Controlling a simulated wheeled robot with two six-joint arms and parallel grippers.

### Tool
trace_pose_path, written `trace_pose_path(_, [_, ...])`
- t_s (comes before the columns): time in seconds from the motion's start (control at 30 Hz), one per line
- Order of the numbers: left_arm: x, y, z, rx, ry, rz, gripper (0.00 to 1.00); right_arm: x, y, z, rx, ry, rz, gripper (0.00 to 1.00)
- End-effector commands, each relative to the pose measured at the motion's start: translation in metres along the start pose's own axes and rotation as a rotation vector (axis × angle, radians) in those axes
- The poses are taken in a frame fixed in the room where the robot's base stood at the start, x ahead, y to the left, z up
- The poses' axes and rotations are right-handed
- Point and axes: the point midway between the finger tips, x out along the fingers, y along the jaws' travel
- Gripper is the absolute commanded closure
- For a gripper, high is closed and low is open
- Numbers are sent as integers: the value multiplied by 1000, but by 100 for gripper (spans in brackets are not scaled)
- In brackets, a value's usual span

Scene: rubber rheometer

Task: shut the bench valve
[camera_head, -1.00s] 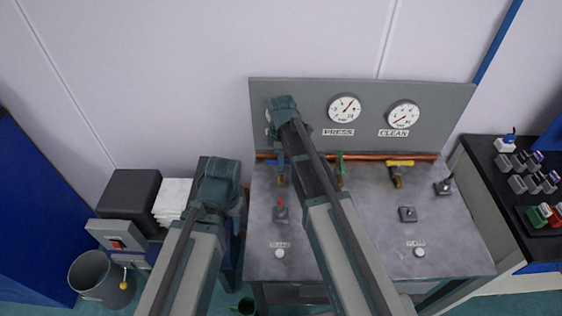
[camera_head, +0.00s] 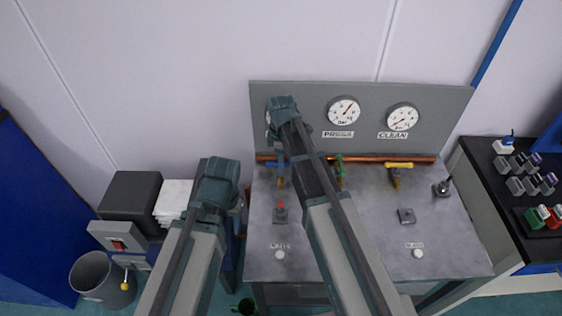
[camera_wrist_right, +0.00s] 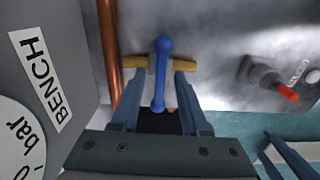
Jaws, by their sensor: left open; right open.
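The blue valve lever (camera_wrist_right: 161,80) shows in the right wrist view, lying across its brass valve body (camera_wrist_right: 185,64), roughly parallel to the copper pipe. A BENCH label (camera_wrist_right: 41,80) is on the panel beside it. My right gripper (camera_wrist_right: 158,100) is open, with one finger on each side of the lever; I cannot tell whether they touch it. In the head view, the blue lever (camera_head: 281,165) is partly hidden beside my right arm, and the right fingertips are not clear. My left gripper (camera_head: 215,195) is apart from the valve, left of the bench; it is open.
A copper pipe (camera_head: 420,158) runs along the back of the steel bench (camera_head: 445,235). A green valve lever (camera_head: 340,160) and a yellow valve lever (camera_head: 398,165) are to the right. A red-tipped toggle switch (camera_head: 280,212) stands in front. The gauge panel (camera_head: 445,110) rises behind.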

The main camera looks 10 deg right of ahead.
Motion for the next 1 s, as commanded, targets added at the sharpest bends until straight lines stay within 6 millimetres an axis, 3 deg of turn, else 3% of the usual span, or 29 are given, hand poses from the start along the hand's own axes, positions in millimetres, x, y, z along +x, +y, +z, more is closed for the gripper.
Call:
trace_pose_path(0.7, [-109,-10,6,2,0,0,50,-110,0,0,1,0,0,55])
trace_pose_path(1.0, [-127,-12,8,-1,0,1,50,-128,0,0,1,0,0,55])
